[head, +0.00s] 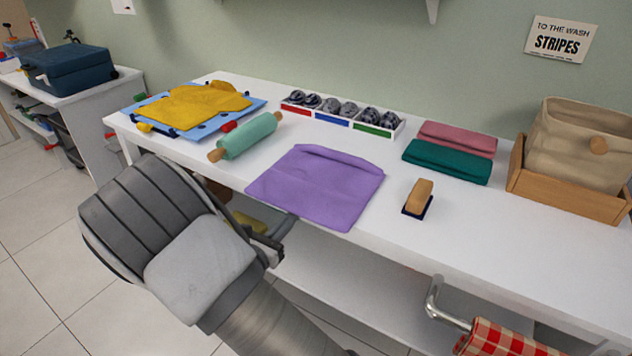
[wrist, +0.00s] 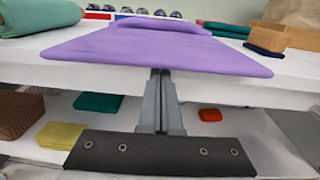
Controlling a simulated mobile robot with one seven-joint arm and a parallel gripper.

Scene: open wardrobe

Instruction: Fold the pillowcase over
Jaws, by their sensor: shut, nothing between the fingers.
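The purple pillowcase (head: 315,188) lies mostly flat on the white table, with a band or fold along its far edge. In the wrist view the pillowcase (wrist: 160,48) reaches the table's front, and its near edge appears to stick out past it. My gripper (head: 288,222) is at the table's front edge, by the near edge of the pillowcase. In the wrist view the fingers of my gripper (wrist: 163,74) are together and empty, with their tips just below or at that near edge. Whether they touch the cloth I cannot tell.
A green rolling pin (head: 248,136) lies left of the pillowcase and a wooden-handled brush (head: 418,197) right of it. Behind are a divided tray (head: 400,131) and folded pink (head: 458,138) and teal (head: 446,161) cloths. A shelf with several items is below the table.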

